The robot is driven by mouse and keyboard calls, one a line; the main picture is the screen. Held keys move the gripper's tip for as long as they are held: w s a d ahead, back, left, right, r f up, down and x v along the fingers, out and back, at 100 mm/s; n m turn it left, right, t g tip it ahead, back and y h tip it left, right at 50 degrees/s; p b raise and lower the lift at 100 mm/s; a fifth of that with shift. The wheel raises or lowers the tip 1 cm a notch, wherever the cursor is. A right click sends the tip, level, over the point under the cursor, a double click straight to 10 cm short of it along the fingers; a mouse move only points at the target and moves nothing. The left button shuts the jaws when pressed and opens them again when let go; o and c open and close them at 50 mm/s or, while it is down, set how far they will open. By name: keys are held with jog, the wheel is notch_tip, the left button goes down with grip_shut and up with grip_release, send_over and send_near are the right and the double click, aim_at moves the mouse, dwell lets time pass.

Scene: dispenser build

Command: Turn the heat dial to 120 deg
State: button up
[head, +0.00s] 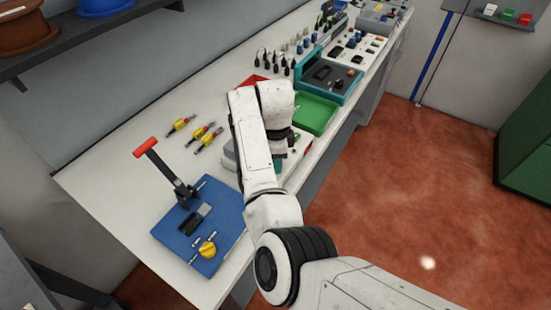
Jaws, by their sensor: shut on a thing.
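A white and grey unit (229,158) sits on the bench, largely covered by my arm. My gripper (293,140) is over the right part of this unit, and only a dark bit of it shows past my white wrist. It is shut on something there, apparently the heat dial. My wrist hides the dial and my fingertips, so I cannot read the dial's setting.
A blue fixture (222,238) with a red-handled lever (146,147) and a yellow knob (207,250) is at the near end. Several yellow-red tools (181,124) lie left of my arm. A green tray (318,114) and a teal unit (328,75) stand beyond.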

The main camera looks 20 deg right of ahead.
jog(key=shift+w+r, duration=0.1)
dwell(0.3)
jog(key=o, duration=1)
notch_tip(320, 180, up, 11)
jog(key=shift+f+b, duration=0.15)
jog(key=shift+b, duration=0.8)
